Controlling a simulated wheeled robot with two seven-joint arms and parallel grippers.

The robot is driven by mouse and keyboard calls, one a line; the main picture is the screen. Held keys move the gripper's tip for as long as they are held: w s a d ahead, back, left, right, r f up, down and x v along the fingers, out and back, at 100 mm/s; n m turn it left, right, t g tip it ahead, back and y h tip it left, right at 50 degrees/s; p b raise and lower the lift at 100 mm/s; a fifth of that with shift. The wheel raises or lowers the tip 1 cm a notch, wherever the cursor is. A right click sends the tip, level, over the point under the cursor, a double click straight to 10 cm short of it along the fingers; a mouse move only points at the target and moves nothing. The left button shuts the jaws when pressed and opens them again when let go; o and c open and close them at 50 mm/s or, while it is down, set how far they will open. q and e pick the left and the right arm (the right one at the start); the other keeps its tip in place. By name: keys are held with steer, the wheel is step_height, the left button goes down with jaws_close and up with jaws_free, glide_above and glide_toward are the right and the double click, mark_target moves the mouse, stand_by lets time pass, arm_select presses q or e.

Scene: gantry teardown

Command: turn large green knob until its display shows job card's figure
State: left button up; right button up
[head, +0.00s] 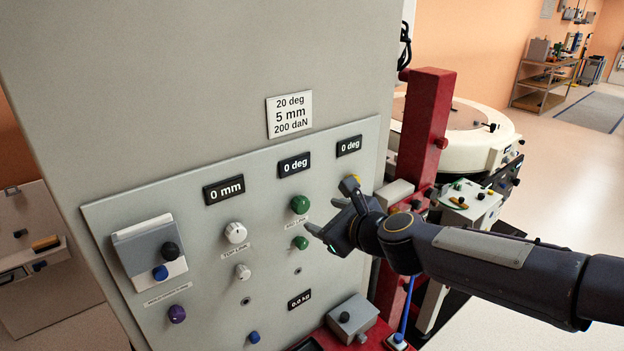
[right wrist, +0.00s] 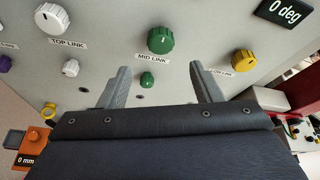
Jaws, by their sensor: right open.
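The large green knob (head: 299,204) is on the grey panel, above the MID LINK label and a small green knob (head: 300,243). Its display (head: 294,164), straight above it, reads 0 deg. The job card (head: 289,114) reads 20 deg, 5 mm, 200 daN. My right gripper (head: 332,209) is open and empty, just right of the large green knob and apart from it. In the right wrist view the large green knob (right wrist: 160,40) shows beyond and between the open fingertips (right wrist: 161,68), with the small green knob (right wrist: 147,79) below it. My left gripper is not in view.
A white knob (head: 235,232) with a 0 mm display (head: 223,190) is left of the green one. A yellow knob (right wrist: 244,61) is to the right, partly hidden by my gripper in the head view. A red post (head: 423,130) stands right of the panel.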

mark_target(303, 206)
steer(key=shift+m, duration=0.6)
steer(key=x, duration=0.9)
steer(key=shift+w+a+r, duration=0.1)
steer(key=shift+w+r, duration=0.05)
steer(key=shift+r, duration=0.15)
steer(key=shift+c, duration=0.2)
steer(key=c, duration=1)
